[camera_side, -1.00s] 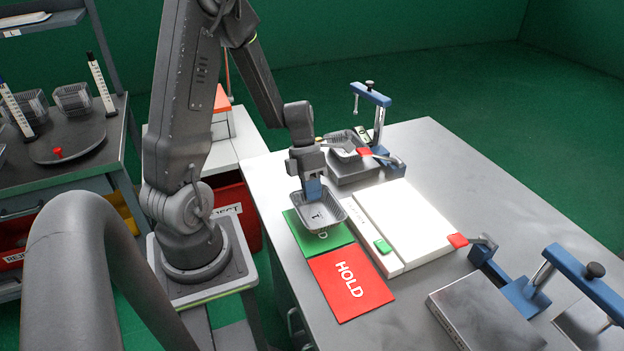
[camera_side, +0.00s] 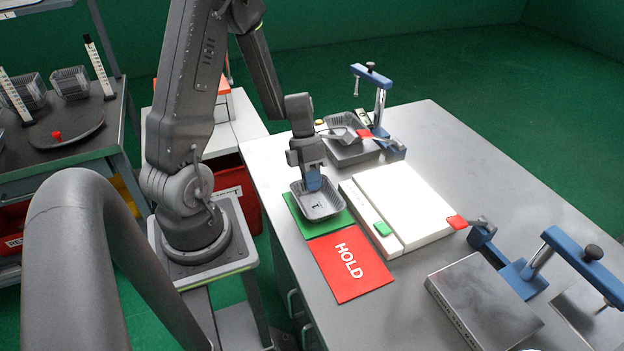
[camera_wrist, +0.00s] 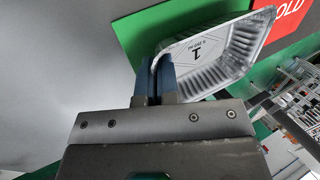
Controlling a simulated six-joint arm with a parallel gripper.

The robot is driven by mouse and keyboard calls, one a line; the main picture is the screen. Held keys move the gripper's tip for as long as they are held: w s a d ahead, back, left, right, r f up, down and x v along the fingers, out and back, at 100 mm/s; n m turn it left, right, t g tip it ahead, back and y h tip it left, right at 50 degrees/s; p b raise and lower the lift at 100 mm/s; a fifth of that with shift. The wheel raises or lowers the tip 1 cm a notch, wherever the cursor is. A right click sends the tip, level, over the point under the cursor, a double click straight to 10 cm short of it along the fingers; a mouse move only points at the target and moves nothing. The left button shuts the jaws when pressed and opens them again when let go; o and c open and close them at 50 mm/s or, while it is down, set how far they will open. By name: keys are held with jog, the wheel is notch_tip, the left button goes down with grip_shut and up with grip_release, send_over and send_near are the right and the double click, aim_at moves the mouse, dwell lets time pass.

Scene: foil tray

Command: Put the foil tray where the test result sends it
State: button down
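The foil tray (camera_side: 322,207) is a shallow silver tray with a dark "1" printed on its floor. It is over the green mat (camera_side: 341,227) and hides most of it. I cannot tell whether it touches the mat. My gripper (camera_side: 312,184) points down at the tray's far-left wall. In the wrist view, my blue fingers (camera_wrist: 160,82) are close together on the rim of the tray (camera_wrist: 215,52). The red mat marked HOLD (camera_side: 335,280) lies bare in front of the green mat and also shows at the wrist view's top right (camera_wrist: 288,20).
A metal block (camera_side: 478,300) and another blue clamp (camera_side: 560,245) stand front right. The right tabletop is clear.

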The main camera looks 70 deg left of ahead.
jog(key=shift+f, duration=0.2)
dwell(0.5)
jog(key=c, duration=1.3)
grip_release()
jog(key=shift+a, duration=0.1)
jog(key=v, duration=1.3)
jog(key=shift+r, duration=0.4)
jog(key=s+d+r+m+t+y, duration=0.1)
jog(key=d+m, duration=0.5)
jog(key=m, duration=0.6)
jog(key=s+d+r+m+t+y, duration=0.2)
jog(key=d+r+m, duration=0.4)
jog(key=m, duration=0.6)
jog(key=s+d+r+m+t+y, duration=0.1)
jog(key=s+d+r+m, duration=0.3)
jog(key=m, duration=0.8)
jog(key=shift+d+r+t+y, duration=0.15)
jog(key=shift+d+t+y, duration=0.25)
jog(key=shift+d+t, duration=0.7)
